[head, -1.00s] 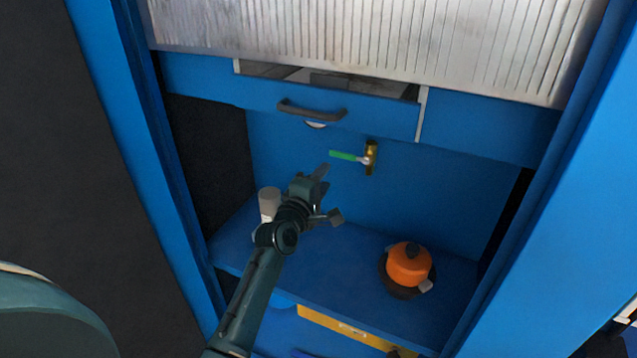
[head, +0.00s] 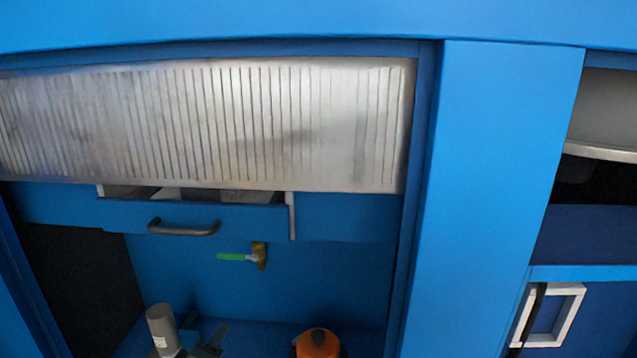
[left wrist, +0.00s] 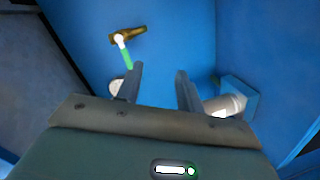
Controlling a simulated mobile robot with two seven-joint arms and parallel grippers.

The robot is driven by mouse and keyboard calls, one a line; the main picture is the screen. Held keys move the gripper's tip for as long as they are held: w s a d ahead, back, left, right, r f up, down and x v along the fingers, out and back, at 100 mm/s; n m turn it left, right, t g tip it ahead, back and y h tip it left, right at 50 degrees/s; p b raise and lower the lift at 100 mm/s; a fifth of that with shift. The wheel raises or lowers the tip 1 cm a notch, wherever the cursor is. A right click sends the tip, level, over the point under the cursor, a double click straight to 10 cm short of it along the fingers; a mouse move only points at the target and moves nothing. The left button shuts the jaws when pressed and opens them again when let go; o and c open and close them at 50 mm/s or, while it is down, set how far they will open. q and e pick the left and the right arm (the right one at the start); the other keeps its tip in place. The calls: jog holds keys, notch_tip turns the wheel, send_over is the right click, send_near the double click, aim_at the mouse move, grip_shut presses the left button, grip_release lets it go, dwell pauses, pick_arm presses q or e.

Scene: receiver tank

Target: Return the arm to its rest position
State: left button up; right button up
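My left gripper (head: 207,341) shows at the bottom edge of the head view, low in the blue cabinet bay. In the left wrist view its two fingers (left wrist: 157,88) are apart with nothing between them. A brass valve with a green lever (head: 238,257) is on the back wall, apart from the gripper; it also shows in the left wrist view (left wrist: 126,52). A grey-white cylinder (head: 162,328) stands just left of the gripper in the head view. My right gripper is in neither view.
A slightly open drawer (head: 240,221) with a dark handle sits above the valve, under a ribbed metal shutter (head: 210,120). An orange pot (head: 318,345) stands to the right on the shelf. A blue post (head: 485,200) bounds the bay on the right.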

pick_arm(q)
jog(key=s+d+f+m+g+h+p, duration=0.1)
jog(key=s+d+f+m+g+p, duration=0.1)
jog(key=s+m, duration=0.5)
jog(key=s+d+f+m+g+p, duration=0.1)
jog(key=s+d+f+m+g, duration=0.2)
jog(key=s, duration=1.3)
notch_tip(320, 180, down, 2)
jog(key=d+m, duration=0.3)
jog(key=m, duration=0.1)
jog(key=shift+s+m+h+p, duration=0.25)
jog(key=shift+m+h+p, duration=0.05)
jog(key=shift+h+p, duration=0.1)
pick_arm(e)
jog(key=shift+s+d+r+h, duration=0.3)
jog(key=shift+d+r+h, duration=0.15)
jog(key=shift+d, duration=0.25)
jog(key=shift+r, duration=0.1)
pick_arm(q)
jog(key=shift+o, duration=0.3)
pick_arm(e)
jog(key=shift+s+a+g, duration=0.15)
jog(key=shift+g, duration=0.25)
